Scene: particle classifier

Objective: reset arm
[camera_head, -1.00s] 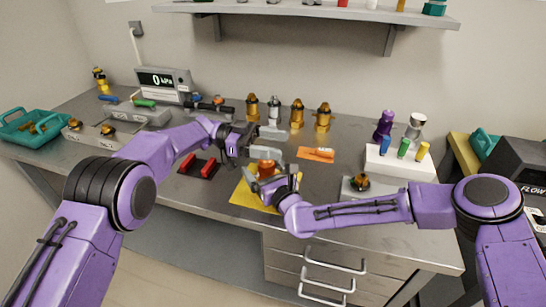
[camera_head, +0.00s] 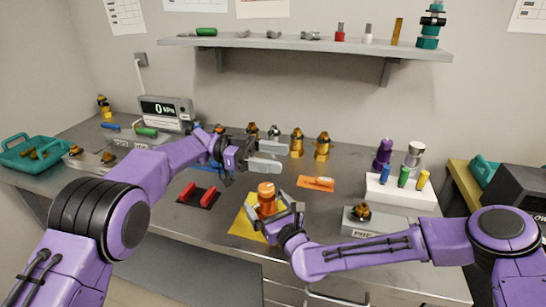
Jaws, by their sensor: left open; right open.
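My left gripper (camera_head: 268,155) is open and empty. It reaches in from the left above the metal workbench, in front of a row of brass-coloured parts, and hides part of that row. My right gripper (camera_head: 283,213) is lower, over the yellow mat (camera_head: 245,220). It is open, close beside an orange cylindrical part (camera_head: 266,198) that stands upright on the mat. I cannot tell whether its fingers touch that part.
A red-and-black holder (camera_head: 200,194) and an orange tool on an orange card (camera_head: 317,183) lie on the bench. A white block (camera_head: 400,192) with coloured cylinders is at right, a teal tray (camera_head: 35,153) at far left. A shelf (camera_head: 300,43) hangs above.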

